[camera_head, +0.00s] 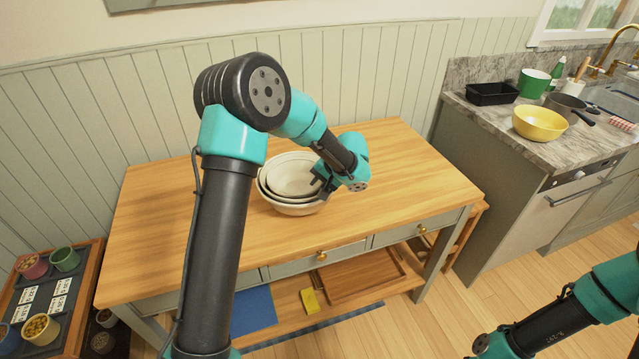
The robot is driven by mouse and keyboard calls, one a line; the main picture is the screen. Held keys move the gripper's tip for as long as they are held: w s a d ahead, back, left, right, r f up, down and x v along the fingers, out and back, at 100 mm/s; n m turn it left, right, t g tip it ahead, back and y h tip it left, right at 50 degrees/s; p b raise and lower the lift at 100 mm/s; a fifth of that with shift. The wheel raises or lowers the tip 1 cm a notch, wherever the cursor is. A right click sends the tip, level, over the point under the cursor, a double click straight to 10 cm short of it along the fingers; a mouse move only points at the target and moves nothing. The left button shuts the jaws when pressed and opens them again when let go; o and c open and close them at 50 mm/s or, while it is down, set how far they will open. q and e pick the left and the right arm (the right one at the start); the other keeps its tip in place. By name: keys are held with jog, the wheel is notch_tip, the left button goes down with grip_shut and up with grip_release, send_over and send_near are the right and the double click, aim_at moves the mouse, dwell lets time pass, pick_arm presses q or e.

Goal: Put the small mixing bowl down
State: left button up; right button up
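The small mixing bowl (292,172) is cream-coloured and is the innermost of a nested stack of cream bowls on the wooden table. It looks roughly level inside the larger bowls (290,209). My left gripper (321,183) is at the stack's right rim, with its dark fingers at the edge of the small bowl. The fingers are small and partly overlap the rim, so I cannot tell whether they grip it or stand apart. My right arm shows at the lower right, but its fingertips are not visible.
The wooden table (405,165) is clear around the stack, though my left arm crosses its left part. A counter at the right holds a yellow bowl (539,123), a black tray (492,94) and a green pot (533,83). A rack with several small pots (64,259) stands lower left.

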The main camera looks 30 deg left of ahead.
pick_arm(q)
jog(key=shift+s+r, duration=0.15)
jog(key=shift+r, duration=0.05)
jog(key=v, duration=1.2)
jog(key=shift+r, duration=0.15)
jog(key=s+d+f+h, duration=0.1)
jog(key=d+f+h, duration=0.1)
jog(key=d+f, duration=0.1)
jog(key=s+d+f+h, duration=0.1)
jog(key=d+f, duration=0.2)
jog(key=f, duration=0.1)
jog(key=s+d+f+m+h, duration=0.1)
jog(key=s+d+f+h, duration=0.1)
jog(key=d+f, duration=0.1)
jog(key=shift+d+f+h, duration=0.25)
jog(key=shift+f+h, duration=0.05)
jog(key=shift+f, duration=0.6)
jog(key=s+d+f+n+t+h, duration=0.1)
jog(key=s+d+f+h, duration=0.4)
jog(key=d+f, duration=0.25)
jog(key=s+a+f+n, duration=0.1)
jog(key=s+a+f, duration=1.3)
jog(key=s, duration=0.4)
jog(key=shift+f+n, duration=0.4)
jog(key=shift+f, duration=0.2)
